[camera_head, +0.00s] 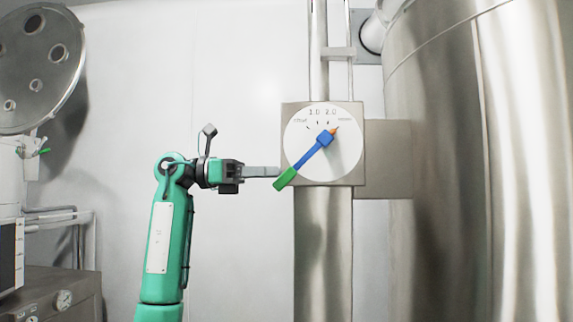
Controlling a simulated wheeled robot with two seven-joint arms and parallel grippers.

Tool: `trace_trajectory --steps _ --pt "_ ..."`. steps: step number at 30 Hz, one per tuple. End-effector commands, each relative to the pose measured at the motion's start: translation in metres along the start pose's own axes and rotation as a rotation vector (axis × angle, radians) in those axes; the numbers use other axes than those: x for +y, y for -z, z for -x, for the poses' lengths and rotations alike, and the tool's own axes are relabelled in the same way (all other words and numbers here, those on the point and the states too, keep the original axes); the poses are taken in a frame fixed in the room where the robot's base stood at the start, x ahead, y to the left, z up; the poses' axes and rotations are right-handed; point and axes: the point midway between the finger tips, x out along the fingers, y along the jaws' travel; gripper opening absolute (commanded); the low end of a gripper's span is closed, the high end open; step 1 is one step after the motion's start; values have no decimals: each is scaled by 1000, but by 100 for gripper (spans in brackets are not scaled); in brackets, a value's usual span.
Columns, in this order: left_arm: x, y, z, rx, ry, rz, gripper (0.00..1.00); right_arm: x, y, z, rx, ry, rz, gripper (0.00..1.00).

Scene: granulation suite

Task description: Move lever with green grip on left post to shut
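The lever (312,153) is a blue bar with a green grip (285,179), mounted on a round white dial (343,157) on the steel post (323,235). Its grip hangs down to the left, and its orange pointer tip (335,131) points up and right toward the right-hand mark. The dial reads 1.0 and 2.0 at the top; the small words at either side are too blurred to read surely. My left gripper (278,171) reaches in from the left, its tip right at the grip's upper left side. Its fingers show edge-on, so their gap and any contact are unclear. My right gripper is out of view.
A large steel vessel (470,180) fills the right side, joined to the dial by a bracket (388,160). At the far left are a round steel plate with ports (38,85) and a grey cabinet (70,285). Free space lies before the white wall (240,80).

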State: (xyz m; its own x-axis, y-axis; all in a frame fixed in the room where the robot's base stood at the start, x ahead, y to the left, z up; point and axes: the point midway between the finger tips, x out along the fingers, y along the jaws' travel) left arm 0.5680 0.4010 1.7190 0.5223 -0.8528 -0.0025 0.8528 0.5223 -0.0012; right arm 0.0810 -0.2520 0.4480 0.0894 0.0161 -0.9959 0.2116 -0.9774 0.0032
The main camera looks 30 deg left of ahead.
Motion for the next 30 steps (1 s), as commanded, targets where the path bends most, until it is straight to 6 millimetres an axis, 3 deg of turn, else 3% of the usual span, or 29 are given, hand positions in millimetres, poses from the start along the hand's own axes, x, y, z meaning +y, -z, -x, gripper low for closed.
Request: trace_trajectory --steps 6,18,20,24,30 --pt "0 -2 -31 0 1 -1 38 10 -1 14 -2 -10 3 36" --pt "0 0 -39 -1 0 0 38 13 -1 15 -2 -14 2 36" --pt "0 0 -39 -1 0 0 30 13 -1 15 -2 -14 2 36" --pt "0 0 -39 -1 0 0 3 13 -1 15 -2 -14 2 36" --pt "0 0 -39 -1 0 0 0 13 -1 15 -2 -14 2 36"
